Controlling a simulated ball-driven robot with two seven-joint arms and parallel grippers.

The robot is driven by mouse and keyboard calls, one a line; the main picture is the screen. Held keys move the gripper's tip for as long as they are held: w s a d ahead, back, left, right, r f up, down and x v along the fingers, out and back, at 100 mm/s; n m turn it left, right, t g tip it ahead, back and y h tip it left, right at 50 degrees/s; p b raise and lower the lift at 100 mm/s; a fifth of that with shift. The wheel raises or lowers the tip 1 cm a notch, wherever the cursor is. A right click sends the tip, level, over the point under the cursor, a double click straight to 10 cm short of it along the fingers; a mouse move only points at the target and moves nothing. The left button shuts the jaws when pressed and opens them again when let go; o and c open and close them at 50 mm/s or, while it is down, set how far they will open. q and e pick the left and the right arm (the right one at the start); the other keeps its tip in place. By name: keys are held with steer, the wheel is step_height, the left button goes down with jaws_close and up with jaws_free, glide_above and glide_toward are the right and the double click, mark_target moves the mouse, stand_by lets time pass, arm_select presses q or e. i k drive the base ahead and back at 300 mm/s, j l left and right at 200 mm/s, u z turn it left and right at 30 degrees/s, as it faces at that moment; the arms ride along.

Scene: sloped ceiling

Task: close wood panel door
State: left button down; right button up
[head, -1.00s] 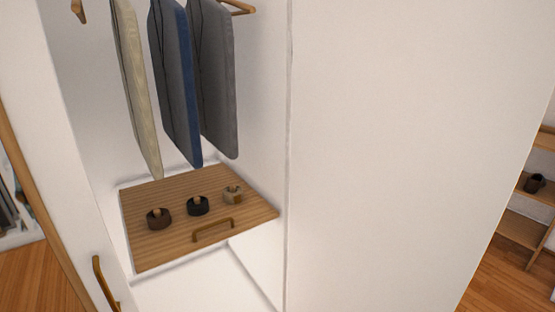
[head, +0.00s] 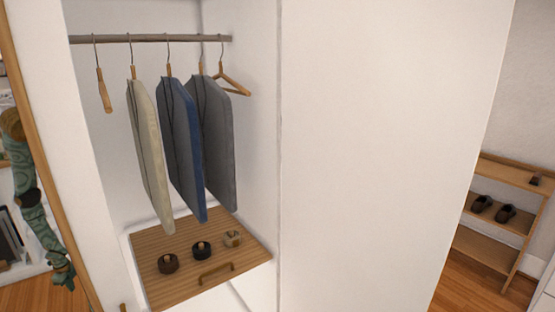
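No door is plainly recognisable in the head view. At the left stands a tall white panel (head: 48,110) with a wood-coloured edge (head: 36,135), beside the opening of a white wardrobe; I cannot tell whether it is the door. The tip of a wooden handle (head: 122,307) shows at its bottom. A green patterned arm, apparently my left, hangs at the far left. Its gripper (head: 63,276) is small, apart from both handles, and its fingers are unclear. My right gripper is out of view.
Several garments (head: 185,140) hang from a rail (head: 150,38). A broad white wall panel (head: 385,150) fills the right of centre. A wooden rack (head: 490,228) with shoes (head: 505,213) stands far right on wood floor.

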mark_target(387, 105)
steer(key=k, duration=1.1)
steer(key=k+l+u, duration=0.1)
steer(key=u, duration=1.75)
steer(key=l, duration=0.8)
steer(key=k+l+u, duration=0.15)
steer(key=l, duration=1.45)
steer(key=k+l+u, duration=0.15)
steer(key=l, duration=0.6)
steer(key=k+l, duration=0.1)
steer(key=l, duration=1.45)
steer(key=k+l, duration=0.15)
steer(key=l, duration=0.65)
